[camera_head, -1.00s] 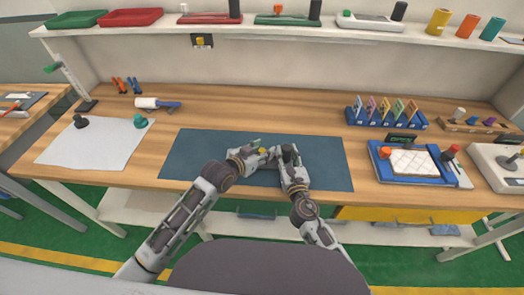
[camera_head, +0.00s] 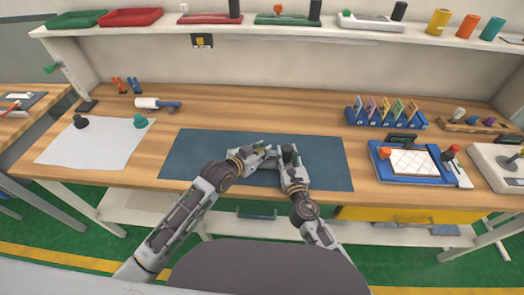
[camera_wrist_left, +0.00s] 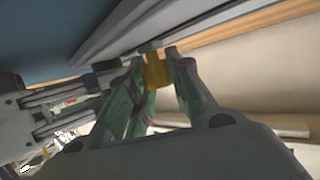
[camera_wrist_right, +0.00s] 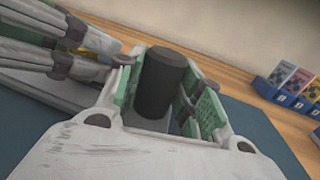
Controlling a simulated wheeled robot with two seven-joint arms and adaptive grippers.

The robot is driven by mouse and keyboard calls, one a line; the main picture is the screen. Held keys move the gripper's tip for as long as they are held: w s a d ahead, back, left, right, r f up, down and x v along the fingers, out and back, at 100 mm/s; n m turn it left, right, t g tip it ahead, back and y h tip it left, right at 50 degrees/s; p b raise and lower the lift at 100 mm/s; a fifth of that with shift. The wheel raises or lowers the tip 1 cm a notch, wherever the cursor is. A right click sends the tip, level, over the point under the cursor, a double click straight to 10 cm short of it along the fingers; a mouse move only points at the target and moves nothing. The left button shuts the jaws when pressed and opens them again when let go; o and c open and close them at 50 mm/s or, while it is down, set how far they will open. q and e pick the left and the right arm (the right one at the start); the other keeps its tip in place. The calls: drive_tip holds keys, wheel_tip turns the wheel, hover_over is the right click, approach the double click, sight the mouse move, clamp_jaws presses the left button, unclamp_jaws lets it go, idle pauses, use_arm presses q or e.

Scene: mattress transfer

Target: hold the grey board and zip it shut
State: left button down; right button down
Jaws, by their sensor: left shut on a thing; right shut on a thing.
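The grey board (camera_wrist_left: 150,28) lies on the blue mat and is mostly hidden behind my grippers in the head view. Part of it also shows in the right wrist view (camera_wrist_right: 70,92). My left gripper (camera_head: 270,152) is shut on a small yellow tab (camera_wrist_left: 156,70) at the board's edge. My right gripper (camera_head: 291,152), just to its right, is shut on an upright black cylinder (camera_wrist_right: 161,82), which stands between its green-padded fingers. The lower end of the cylinder and most of the board's zip line are hidden.
The blue mat (camera_head: 195,160) is clear on both sides of my arms. A blue rack of cards (camera_head: 385,121) and a blue tray (camera_head: 380,172) are at the right. A white sheet (camera_head: 90,148) and a white-and-blue tool (camera_head: 155,104) are at the left.

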use_arm(q)
drive_tip(key=shift+s+a+f, duration=0.1)
drive_tip(key=shift+a, duration=4.1)
use_arm(e)
drive_tip(key=shift+r, duration=0.1)
use_arm(q)
drive_tip(key=shift+a, duration=1.5)
use_arm(e)
drive_tip(key=shift+d, duration=0.1)
use_arm(q)
drive_tip(key=c, duration=1.4)
unclamp_jaws()
drive_tip(key=shift+c, duration=0.2)
drive_tip(key=shift+o, duration=0.9)
drive_tip(key=shift+d, duration=0.1)
drive_tip(key=shift+s, duration=0.15)
drive_tip(key=v, duration=1.1)
drive_tip(key=shift+s+a+r, duration=0.25)
